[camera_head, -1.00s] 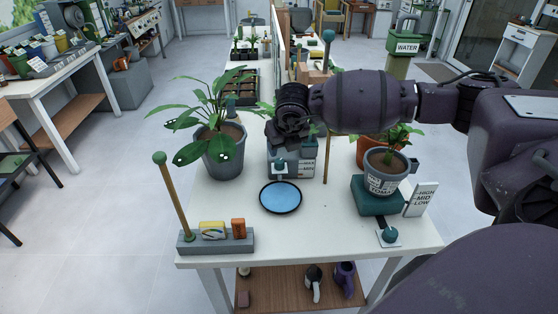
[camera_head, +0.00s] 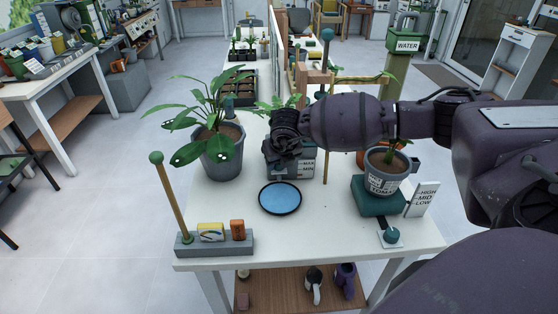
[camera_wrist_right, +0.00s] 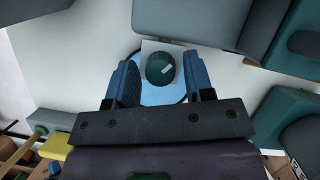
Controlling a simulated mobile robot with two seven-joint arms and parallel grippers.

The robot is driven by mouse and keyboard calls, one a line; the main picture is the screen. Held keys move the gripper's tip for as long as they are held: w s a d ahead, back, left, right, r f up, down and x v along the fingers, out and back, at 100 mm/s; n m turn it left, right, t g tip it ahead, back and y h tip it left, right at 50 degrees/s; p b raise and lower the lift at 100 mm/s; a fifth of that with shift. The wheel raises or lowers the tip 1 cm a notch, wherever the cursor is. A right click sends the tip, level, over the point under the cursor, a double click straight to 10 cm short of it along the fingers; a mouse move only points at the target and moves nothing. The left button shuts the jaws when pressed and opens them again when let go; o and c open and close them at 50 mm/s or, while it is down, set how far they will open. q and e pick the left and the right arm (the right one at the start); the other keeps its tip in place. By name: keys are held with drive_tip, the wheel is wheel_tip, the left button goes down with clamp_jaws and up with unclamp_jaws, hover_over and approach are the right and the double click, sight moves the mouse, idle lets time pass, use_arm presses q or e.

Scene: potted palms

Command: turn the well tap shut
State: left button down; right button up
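A round teal knob with a pale mark (camera_wrist_right: 160,68) sits on a white square plate in the right wrist view; I take it as the well tap. It lies between and slightly beyond the two blue fingers of my right gripper (camera_wrist_right: 160,84), with gaps on both sides. The gripper is open and empty. In the head view my right gripper (camera_head: 283,155) hangs over the front of a grey labelled box (camera_head: 306,163) and mostly hides the knob there. The knob's exact turn is hard to read. My left gripper is out of view.
A blue round dish (camera_head: 280,198) lies just in front of the box. A potted plant (camera_head: 222,160) stands left, and a pot (camera_head: 383,183) on a teal stand stands right. Another teal knob (camera_head: 391,235) is near the front right edge. A grey holder (camera_head: 214,246) is front left.

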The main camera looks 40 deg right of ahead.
drive_tip(key=c, duration=0.7)
drive_tip(key=shift+n, duration=0.3)
drive_tip(key=n+y, duration=0.1)
drive_tip(key=n, duration=0.3)
drive_tip(key=shift+d+f+y+b, duration=0.1)
drive_tip(key=shift+y+b, duration=0.2)
drive_tip(key=shift+y, duration=0.1)
drive_tip(key=shift+n+y, duration=0.5)
drive_tip(key=shift+n, duration=0.8)
drive_tip(key=o, duration=0.9)
